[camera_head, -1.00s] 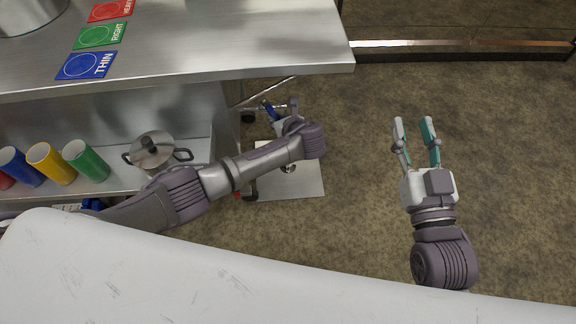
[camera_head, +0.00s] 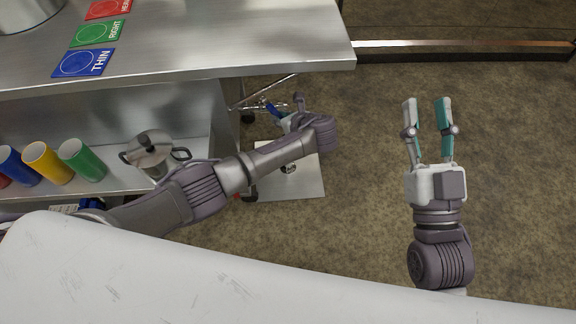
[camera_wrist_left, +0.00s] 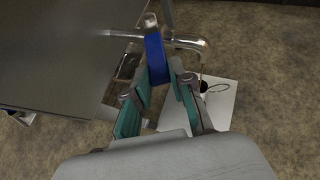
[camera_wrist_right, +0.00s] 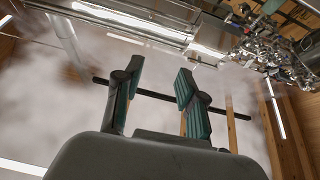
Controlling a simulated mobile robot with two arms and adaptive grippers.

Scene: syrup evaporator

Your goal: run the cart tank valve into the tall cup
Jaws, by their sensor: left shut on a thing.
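The cart tank valve has a blue handle (camera_wrist_left: 156,58) and a bent metal spout (camera_wrist_left: 190,41) in the left wrist view. My left gripper (camera_wrist_left: 159,82) is shut on the blue handle; the handle also shows small in the head view (camera_head: 271,108), at my left gripper (camera_head: 286,118). A thin amber stream (camera_wrist_left: 200,70) hangs below the spout tip. It meets a small cup (camera_wrist_left: 204,87) with a dark inside, on a pale plate (camera_wrist_left: 222,107). I cannot tell the cup's height or fill level. My right gripper (camera_head: 427,103) is open and empty over the floor.
A steel counter (camera_head: 210,45) bears blue THIN (camera_head: 84,62), green RIGHT (camera_head: 101,33) and red (camera_head: 108,9) cards. Its lower shelf holds coloured cups (camera_head: 82,160) and a lidded pot (camera_head: 150,152). The floor at right is clear.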

